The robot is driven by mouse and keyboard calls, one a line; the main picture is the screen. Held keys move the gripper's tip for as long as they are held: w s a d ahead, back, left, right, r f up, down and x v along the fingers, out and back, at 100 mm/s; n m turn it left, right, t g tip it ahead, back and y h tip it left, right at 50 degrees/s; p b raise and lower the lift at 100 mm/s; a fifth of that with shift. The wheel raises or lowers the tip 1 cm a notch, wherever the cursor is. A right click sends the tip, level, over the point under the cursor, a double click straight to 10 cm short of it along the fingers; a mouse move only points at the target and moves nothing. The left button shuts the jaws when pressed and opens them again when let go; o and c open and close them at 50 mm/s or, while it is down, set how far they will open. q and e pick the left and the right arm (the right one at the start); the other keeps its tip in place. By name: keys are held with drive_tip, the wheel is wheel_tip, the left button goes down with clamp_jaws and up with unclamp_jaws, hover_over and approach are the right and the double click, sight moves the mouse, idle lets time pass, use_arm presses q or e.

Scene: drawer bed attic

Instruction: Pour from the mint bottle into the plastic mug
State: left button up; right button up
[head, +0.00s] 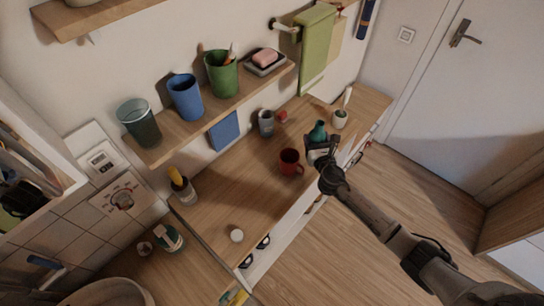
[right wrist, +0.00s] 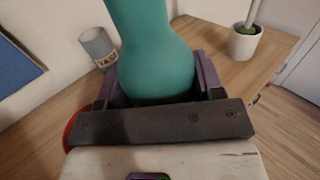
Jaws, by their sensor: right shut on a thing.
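The mint bottle (head: 318,131) is held upright or nearly so in my right gripper (head: 320,151), above the counter. In the right wrist view the bottle's rounded teal body (right wrist: 158,62) sits between the two fingers (right wrist: 160,92), which are shut on it. Its top is out of that view. A red-brown mug (head: 289,163), likely the plastic mug, stands on the counter to the left of the gripper, apart from the bottle. Its inside looks dark. My left gripper is not in view.
A grey lettered cup (head: 266,123) and a small red thing (head: 282,116) stand near the wall. A white plant pot (head: 340,119) is right of the bottle. A white round thing (head: 237,235) lies near the front edge. A shelf (head: 245,93) with cups overhangs the back.

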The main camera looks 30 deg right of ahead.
drive_tip(key=shift+w+a+n+t+y, duration=0.35)
drive_tip(key=shift+a+n+y, duration=0.15)
drive_tip(key=shift+a+y, duration=0.35)
drive_tip(key=shift+y, duration=0.05)
drive_tip(key=shift+n, duration=0.3)
drive_tip(key=shift+r, duration=0.1)
